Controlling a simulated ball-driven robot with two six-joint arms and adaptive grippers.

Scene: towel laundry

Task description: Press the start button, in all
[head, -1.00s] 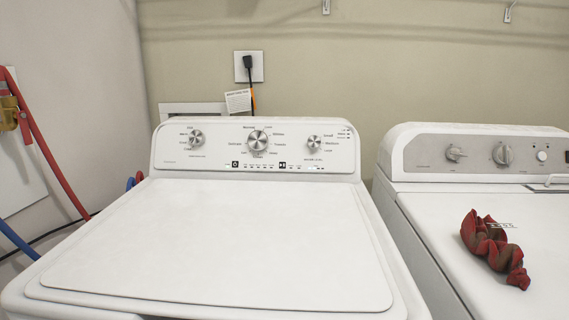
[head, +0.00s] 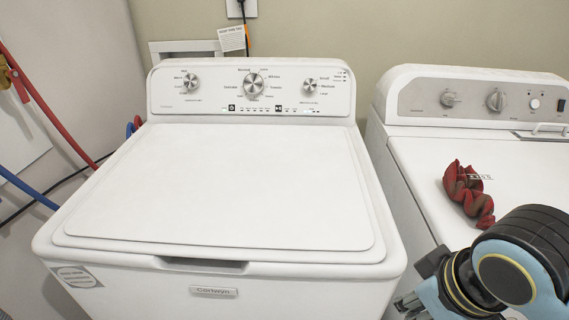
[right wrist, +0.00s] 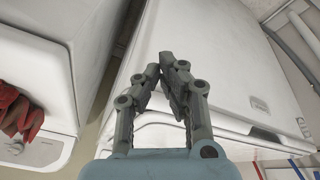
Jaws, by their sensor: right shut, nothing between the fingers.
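The white washer (head: 215,190) stands in the middle of the head view with its lid closed. Its control panel (head: 210,90) at the back has three knobs and a row of small marks. A small dark square with a light symbol, probably the start button (head: 278,108), sits right of the middle knob's underside. My right gripper (head: 407,304) is low at the right, beside the washer's front right corner and well away from the panel. In the right wrist view its fingers (right wrist: 167,62) are together and empty. My left gripper is not in view.
A white dryer (head: 412,160) stands to the right, with a crumpled red cloth (head: 466,190) on top. The cloth also shows in the right wrist view (right wrist: 15,112). Red and blue hoses (head: 35,100) run at the left. The washer's lid is clear.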

